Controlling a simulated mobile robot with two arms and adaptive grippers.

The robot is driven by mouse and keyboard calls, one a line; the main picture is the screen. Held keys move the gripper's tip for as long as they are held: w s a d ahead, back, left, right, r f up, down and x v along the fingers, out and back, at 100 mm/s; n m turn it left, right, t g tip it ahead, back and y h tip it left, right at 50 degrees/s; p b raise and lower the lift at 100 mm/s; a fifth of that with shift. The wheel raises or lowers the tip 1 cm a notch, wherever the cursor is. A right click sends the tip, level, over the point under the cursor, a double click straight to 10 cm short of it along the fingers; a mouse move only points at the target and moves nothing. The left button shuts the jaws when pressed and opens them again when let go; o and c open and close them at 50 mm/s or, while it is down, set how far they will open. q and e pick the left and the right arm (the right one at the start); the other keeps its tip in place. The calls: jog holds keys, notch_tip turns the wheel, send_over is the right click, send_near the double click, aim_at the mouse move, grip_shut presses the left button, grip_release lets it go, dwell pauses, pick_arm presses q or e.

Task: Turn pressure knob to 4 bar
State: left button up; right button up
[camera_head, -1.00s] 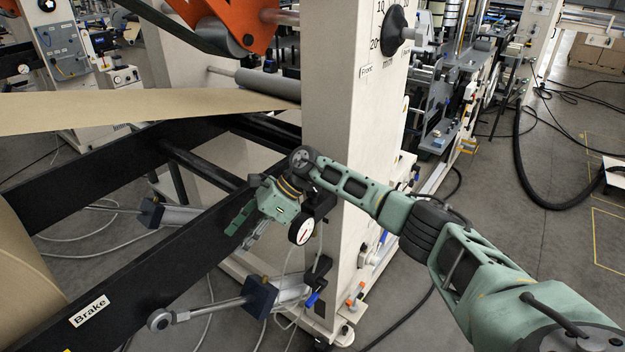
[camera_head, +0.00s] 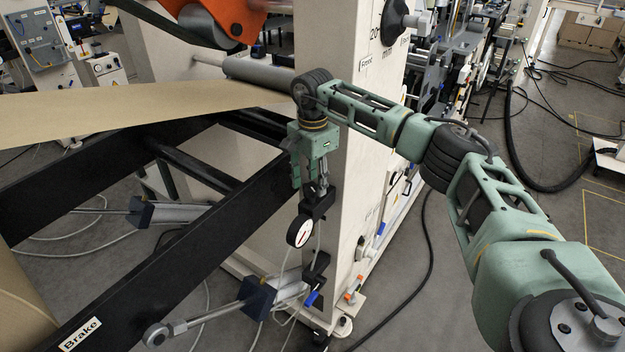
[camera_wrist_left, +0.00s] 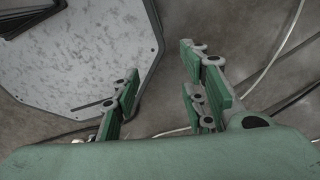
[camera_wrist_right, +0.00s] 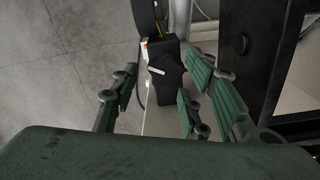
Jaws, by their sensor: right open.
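The black pressure knob (camera_wrist_right: 166,72) with a white pointer mark shows in the right wrist view, ahead of and between my right fingers. In the head view the black regulator (camera_head: 318,204) sits on the pale machine column, with a round white gauge (camera_head: 300,231) with a red needle at its lower left. The gauge's numbers are too small to read. My right gripper (camera_head: 310,184) points down just above the regulator, open; I cannot tell whether it touches the knob. My left gripper (camera_wrist_left: 160,68) shows only in its wrist view, open and empty above the floor.
The pale column (camera_head: 350,130) stands right behind the gripper. A black frame beam (camera_head: 150,285) labelled Brake runs at the left, with a brown paper web (camera_head: 150,110) above it. A blue-ended cylinder (camera_head: 258,297) and hoses lie below.

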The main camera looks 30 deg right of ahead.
jog(key=shift+f, duration=0.7)
jog(key=c, duration=1.1)
pick_arm(q)
jog(key=shift+w+r, duration=0.2)
jog(key=shift+w, duration=0.6)
pick_arm(e)
jog(key=shift+o, duration=0.2)
